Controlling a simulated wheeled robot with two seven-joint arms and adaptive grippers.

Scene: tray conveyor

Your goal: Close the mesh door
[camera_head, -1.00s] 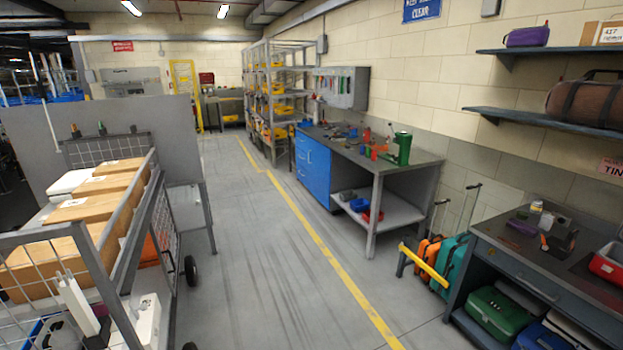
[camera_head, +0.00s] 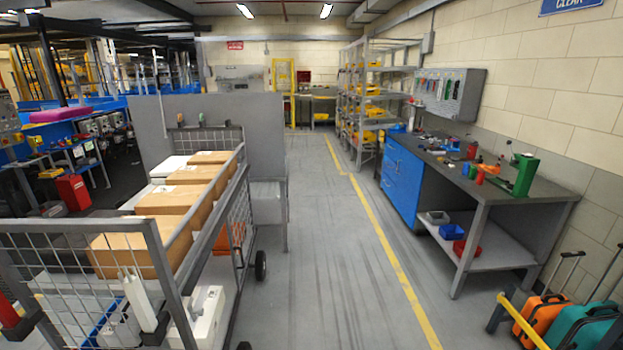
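A grey wire-mesh cart (camera_head: 158,250) stands at the left in the head view. Its near mesh panel (camera_head: 40,255) has a thick grey top bar and spans the lower left. Another mesh panel (camera_head: 239,218) is on its right side. I cannot tell which panel is the door, or whether it stands open. Several brown boxes (camera_head: 165,203) lie in the cart behind the near panel. White items (camera_head: 205,312) show low at the cart. Neither of my grippers is in view.
A grey partition (camera_head: 220,115) stands behind the cart. A floor aisle (camera_head: 310,260) with a yellow line runs ahead, open and clear. A workbench (camera_head: 478,190) with blue drawers stands on the right. Orange and teal suitcases (camera_head: 583,325) stand at the lower right.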

